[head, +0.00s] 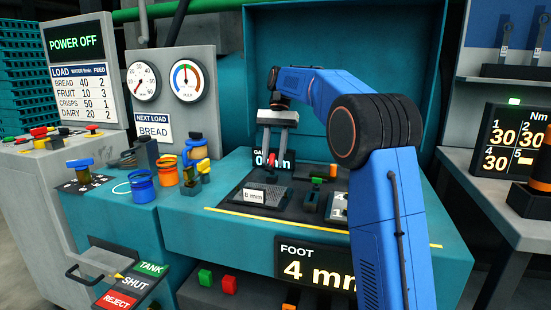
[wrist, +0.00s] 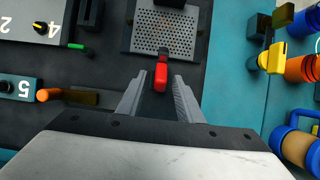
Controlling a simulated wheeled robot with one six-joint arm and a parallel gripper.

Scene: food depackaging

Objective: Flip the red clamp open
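The red clamp (wrist: 161,76) has a red handle on a dark stem. In the wrist view it lies between my fingertips, beside the perforated metal plate (wrist: 165,32). In the head view a small red part of it (head: 272,160) shows just below my gripper (head: 275,148). My gripper also shows in the wrist view (wrist: 158,84); its two grey fingers are apart, one on each side of the red handle, with gaps visible. I cannot tell how far above the handle the fingertips are.
A green-tipped clamp (head: 316,181) and an orange-tipped one (head: 333,170) stand to the right. The perforated plate carries an "8 mm" tag (head: 254,195). My arm hides part of the bench's right side.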

